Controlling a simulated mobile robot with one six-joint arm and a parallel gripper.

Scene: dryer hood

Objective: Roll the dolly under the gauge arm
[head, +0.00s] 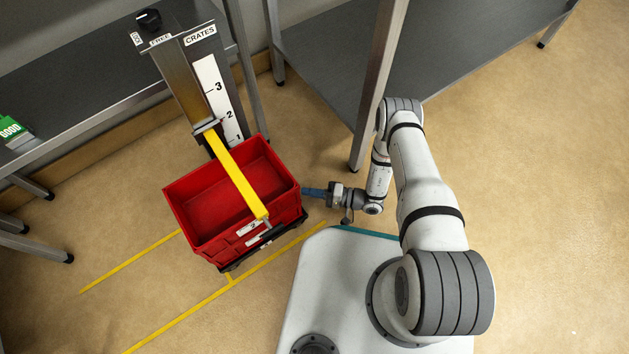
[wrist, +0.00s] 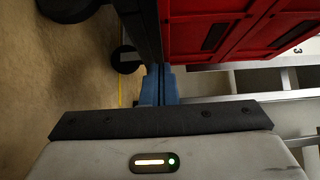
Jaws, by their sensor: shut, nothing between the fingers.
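A stack of red crates (head: 185,215) stands on a dark dolly (head: 232,266), mostly hidden beneath it. In the wrist view the dolly (wrist: 140,30) shows as a dark edge with black wheels. The yellow gauge arm (head: 236,172) reaches out from the gauge post (head: 182,80) and passes over the open top crate in the head view. I cannot tell the height gap between them. My gripper (head: 306,191) is shut and empty, its blue fingers at the right side of the stack. In the wrist view the fingertips (wrist: 158,70) are close to the dolly's edge; contact is unclear.
Yellow floor lines (head: 130,262) run from the stack toward the lower left. A dark shelf (head: 60,75) stands at the left, with a green display box (head: 12,130) on it. A metal table leg (head: 366,120) rises close to my arm. Floor at lower left is clear.

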